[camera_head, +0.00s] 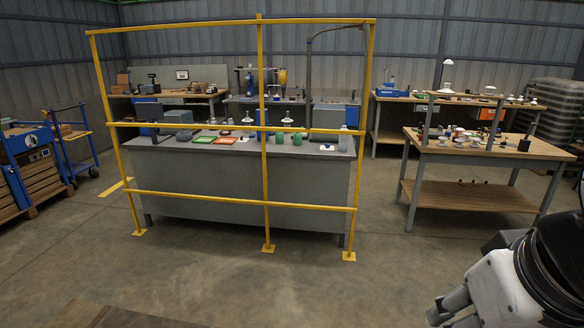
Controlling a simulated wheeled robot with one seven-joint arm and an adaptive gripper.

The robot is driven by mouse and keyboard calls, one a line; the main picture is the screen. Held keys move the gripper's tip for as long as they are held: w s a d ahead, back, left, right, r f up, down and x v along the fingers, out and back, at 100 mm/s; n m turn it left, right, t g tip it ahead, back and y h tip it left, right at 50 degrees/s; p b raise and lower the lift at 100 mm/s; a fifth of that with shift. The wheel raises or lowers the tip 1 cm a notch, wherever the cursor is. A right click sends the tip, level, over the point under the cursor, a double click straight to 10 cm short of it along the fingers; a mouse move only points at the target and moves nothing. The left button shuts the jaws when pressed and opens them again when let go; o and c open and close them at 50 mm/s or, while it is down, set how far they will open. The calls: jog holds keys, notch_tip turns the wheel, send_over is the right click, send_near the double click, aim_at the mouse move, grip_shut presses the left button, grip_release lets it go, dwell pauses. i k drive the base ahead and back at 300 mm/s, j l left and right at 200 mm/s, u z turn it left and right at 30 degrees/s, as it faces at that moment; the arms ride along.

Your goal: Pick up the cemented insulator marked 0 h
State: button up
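I cannot make out the mark 0 h on anything, so I cannot tell which piece is the cemented insulator. Several small white, insulator-like pieces (460,141) stand with dark parts on the wooden-topped table (530,148) at the right. More small white, disc-topped pieces (287,121) stand on the grey bench (250,172) behind the yellow rail. All are far off and too small for any marking to be read. Part of my white and black arm fills the lower right corner, well short of the tables. I cannot make out my gripper's fingers there.
A yellow guard rail (264,195) stands across the front of the grey bench. Blue carts (68,140) stand at the left. The concrete floor (310,280) in front is mostly clear.

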aim_at(247, 122)
jog(key=i+u, duration=0.1)
jog(key=i, duration=0.85)
jog(key=i+l+u, duration=0.15)
jog(key=i, duration=0.85)
jog(key=i+j+u, duration=0.1)
jog(key=i, duration=0.75)
jog(key=i+j+u, duration=0.1)
jog(key=i, duration=0.8)
jog(key=i+j+z, duration=0.25)
jog(key=i+j, duration=0.35)
jog(key=j, duration=0.55)
jog(key=i+j+u, duration=0.2)
jog(key=j, duration=0.15)
jog(key=j+u, duration=0.2)
jog(key=j, duration=0.15)
jog(key=i+j+u, duration=0.15)
jog(key=j, duration=0.15)
jog(key=i+j+u, duration=0.45)
jog(key=j+u, duration=0.15)
jog(key=i+j+u, duration=0.7)
jog(key=u, duration=0.15)
jog(key=i+j+u, duration=0.25)
jog(key=i+u, duration=0.15)
jog(key=i, duration=0.6)
jog(key=i+j+z, duration=0.15)
jog(key=i, duration=0.5)
jog(key=i+j, duration=0.1)
jog(key=i, duration=0.5)
jog(key=l+z, duration=0.05)
